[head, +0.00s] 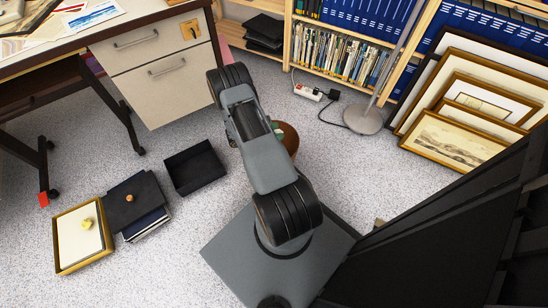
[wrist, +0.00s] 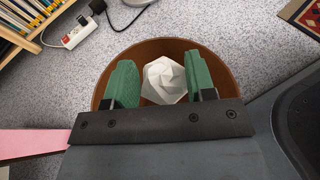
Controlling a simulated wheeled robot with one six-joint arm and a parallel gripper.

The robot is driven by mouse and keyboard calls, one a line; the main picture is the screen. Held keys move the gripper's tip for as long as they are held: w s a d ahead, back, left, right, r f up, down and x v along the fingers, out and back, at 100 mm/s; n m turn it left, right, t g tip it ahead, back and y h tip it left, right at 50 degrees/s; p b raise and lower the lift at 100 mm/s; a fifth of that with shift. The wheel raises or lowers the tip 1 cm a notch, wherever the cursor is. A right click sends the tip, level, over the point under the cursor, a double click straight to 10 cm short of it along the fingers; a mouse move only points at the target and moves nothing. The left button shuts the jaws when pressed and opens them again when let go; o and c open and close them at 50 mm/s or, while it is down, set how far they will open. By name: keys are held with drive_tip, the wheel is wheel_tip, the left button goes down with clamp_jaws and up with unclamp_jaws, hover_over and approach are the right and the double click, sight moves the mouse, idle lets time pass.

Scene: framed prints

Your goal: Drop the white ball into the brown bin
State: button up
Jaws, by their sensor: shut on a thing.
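The white ball (wrist: 164,80) is faceted and sits between the two green finger pads of my gripper (wrist: 158,82) in the wrist view. My gripper is shut on it. The brown bin (wrist: 219,80) is round and lies behind the ball and fingers in that view, so the ball appears inside the outline of its rim. I cannot tell the ball's exact height over the bin. In the head view the brown bin (head: 290,139) is partly hidden behind my arm, with a bit of green gripper pad (head: 278,134) showing over it. The ball is hidden there.
A black open tray (head: 194,168), dark books (head: 135,203) and a gold frame with a yellowish object (head: 82,236) lie on the floor at left. A lamp base (head: 363,120) and power strip (head: 308,92) are behind the bin. Framed prints (head: 455,135) lean at right.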

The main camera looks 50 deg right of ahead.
drive_tip(key=o, duration=1)
drive_tip(key=shift+c, duration=0.2)
drive_tip(key=shift+r, duration=0.1)
drive_tip(key=p+v, duration=0.3)
drive_tip(key=v, duration=1)
drive_tip(key=shift+w+a, duration=0.2)
drive_tip(key=shift+a, duration=0.15)
